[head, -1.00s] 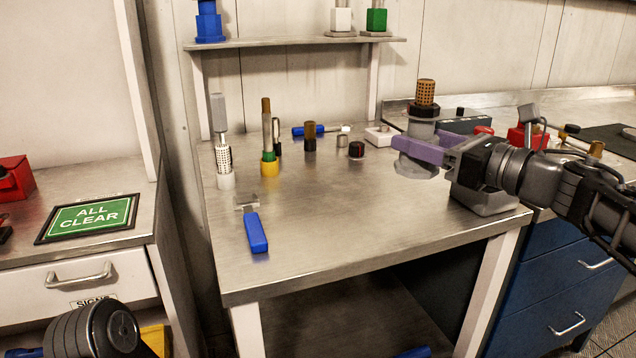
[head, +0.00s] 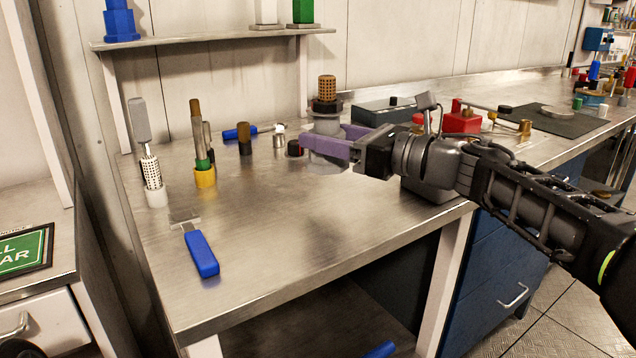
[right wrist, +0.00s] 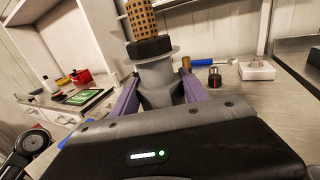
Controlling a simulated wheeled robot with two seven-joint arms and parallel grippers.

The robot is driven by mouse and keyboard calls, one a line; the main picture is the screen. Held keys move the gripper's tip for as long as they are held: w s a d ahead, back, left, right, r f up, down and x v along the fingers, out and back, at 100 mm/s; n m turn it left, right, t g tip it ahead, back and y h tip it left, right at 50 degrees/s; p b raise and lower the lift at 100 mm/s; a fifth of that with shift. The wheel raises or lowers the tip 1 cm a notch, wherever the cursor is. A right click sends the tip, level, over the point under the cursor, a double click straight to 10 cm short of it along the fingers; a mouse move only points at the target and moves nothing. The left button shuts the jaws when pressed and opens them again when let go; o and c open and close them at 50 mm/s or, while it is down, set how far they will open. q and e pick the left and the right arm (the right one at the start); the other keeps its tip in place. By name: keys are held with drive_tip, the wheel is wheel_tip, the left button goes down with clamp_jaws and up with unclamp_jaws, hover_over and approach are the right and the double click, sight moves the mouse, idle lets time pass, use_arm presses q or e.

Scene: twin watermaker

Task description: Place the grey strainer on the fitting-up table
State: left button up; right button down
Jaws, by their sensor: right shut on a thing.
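The grey strainer (head: 327,125) has a flanged grey body, a black ring and a brown perforated top. It stands upright between the purple fingers of my right gripper (head: 328,147), which is shut on its grey body. It also shows in the right wrist view (right wrist: 157,75), between both fingers. It is over the right back part of the steel table (head: 300,230), which I take for the fitting-up table. I cannot tell whether its base touches the top. My left gripper is not in view.
A perforated white piece (head: 152,172) and a yellow-based piece (head: 205,176) stand at the table's left. A blue-handled tool (head: 201,253) lies in front. A small black-and-red piece (head: 294,148) is close left of the strainer. The table's front middle is clear.

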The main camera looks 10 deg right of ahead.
drive_tip(key=shift+f, duration=0.75)
wheel_tip(320, 180, down, 5)
drive_tip(key=shift+f+b, duration=0.1)
drive_tip(key=shift+b, duration=1.1)
drive_tip(key=c, duration=0.6)
unclamp_jaws()
drive_tip(key=p+v, duration=0.1)
drive_tip(key=v, duration=1.1)
